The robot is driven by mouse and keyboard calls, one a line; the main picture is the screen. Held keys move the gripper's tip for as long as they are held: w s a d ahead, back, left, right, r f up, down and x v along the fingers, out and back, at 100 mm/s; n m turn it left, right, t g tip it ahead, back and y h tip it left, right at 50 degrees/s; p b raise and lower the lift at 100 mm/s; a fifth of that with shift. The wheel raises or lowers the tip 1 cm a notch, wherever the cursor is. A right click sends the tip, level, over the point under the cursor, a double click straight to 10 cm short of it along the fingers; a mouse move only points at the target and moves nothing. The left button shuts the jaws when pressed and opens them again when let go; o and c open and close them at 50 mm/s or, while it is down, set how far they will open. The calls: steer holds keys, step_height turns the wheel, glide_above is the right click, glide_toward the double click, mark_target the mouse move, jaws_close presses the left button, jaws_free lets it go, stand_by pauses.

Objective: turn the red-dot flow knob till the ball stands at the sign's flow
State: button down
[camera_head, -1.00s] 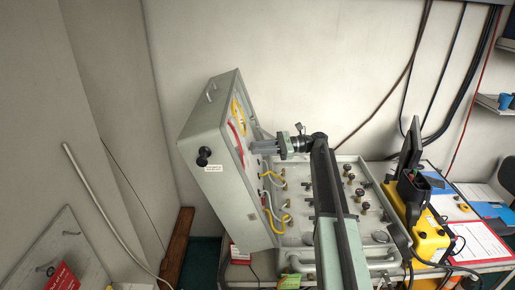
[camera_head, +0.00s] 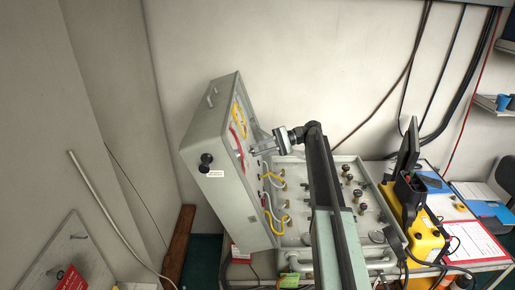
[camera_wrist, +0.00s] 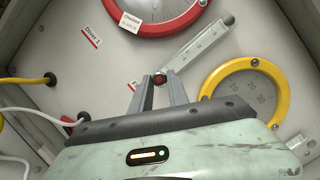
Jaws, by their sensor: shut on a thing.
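My gripper (camera_wrist: 160,92) is shut on a small dark red knob (camera_wrist: 160,79), one finger on either side, in the wrist view. A clear scaled flow tube (camera_wrist: 197,43) slants up and right from beside the knob. I cannot make out the ball in it or the tube's reading. In the head view my gripper (camera_head: 262,148) reaches left to the face of the upright grey panel case (camera_head: 222,188); the knob is hidden there. No flow sign is readable.
A red-rimmed gauge (camera_wrist: 157,27) with a white tag and a yellow-rimmed gauge (camera_wrist: 278,92) flank the tube. Yellow and white hoses (camera_head: 272,180) hang from the panel below my gripper. A yellow case (camera_head: 425,236) stands on the table at right.

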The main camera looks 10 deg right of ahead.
steer(key=shift+w+r+n, duration=0.1)
steer(key=shift+r+n, duration=0.05)
steer(key=shift+n, duration=0.25)
steer(key=c, duration=1.3)
jaws_free()
steer(key=shift+d, duration=0.1)
